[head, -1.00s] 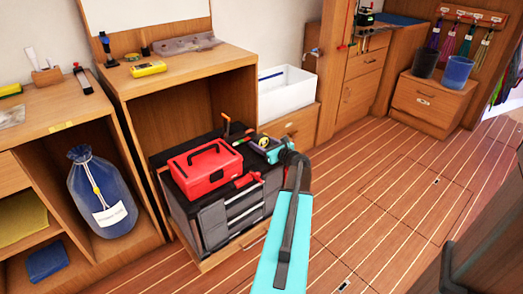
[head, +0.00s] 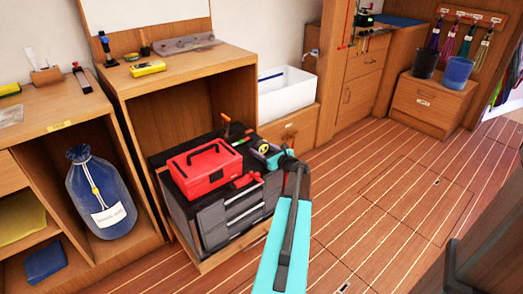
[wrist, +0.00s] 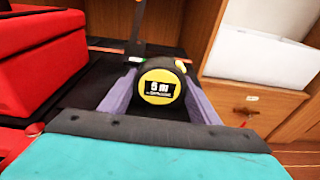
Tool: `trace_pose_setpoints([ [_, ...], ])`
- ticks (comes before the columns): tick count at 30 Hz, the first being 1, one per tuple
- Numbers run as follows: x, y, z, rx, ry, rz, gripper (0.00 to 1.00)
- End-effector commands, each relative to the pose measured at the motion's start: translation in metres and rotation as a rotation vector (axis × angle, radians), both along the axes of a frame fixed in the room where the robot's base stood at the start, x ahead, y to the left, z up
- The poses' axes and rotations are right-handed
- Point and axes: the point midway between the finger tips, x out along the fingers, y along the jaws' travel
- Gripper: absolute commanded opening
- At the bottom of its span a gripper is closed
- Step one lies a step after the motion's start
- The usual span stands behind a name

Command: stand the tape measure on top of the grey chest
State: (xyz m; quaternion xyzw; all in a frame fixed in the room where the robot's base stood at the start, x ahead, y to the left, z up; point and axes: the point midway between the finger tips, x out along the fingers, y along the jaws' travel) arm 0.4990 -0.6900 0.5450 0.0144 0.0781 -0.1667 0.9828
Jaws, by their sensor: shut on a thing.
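The tape measure (wrist: 160,87), black with a yellow round face marked "5 m", is upright between the two purple-grey fingers of my gripper (wrist: 160,98) in the wrist view. It also shows, small, in the head view (head: 263,147). My gripper (head: 270,153) is shut on it, over the right back part of the grey chest's black top. I cannot tell whether the tape measure touches the top.
A red toolbox (head: 205,171) fills the left of the chest top; a red tool (head: 247,180) lies at its front edge. An orange-handled tool (head: 226,124) is behind. A white bin (head: 287,92) stands on the wooden drawer unit to the right.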

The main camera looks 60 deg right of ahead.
Motion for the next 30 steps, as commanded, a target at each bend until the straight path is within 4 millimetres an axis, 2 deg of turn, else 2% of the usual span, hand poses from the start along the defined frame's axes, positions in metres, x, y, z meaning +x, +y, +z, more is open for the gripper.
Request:
trace_pose_setpoints([
  [8,0.0002,0.0001,-0.0053,0.001,-0.001,0.000,0.26],
  [9,0.0002,0.0002,-0.0061,0.000,0.000,0.000,0.58],
  [12,0.0003,0.0002,-0.0056,0.000,0.000,0.000,0.74],
  [26,0.0004,0.0004,0.0006,-0.001,0.000,0.001,0.75],
  [30,-0.0091,0.0041,0.0027,0.000,0.000,0.000,0.75],
])
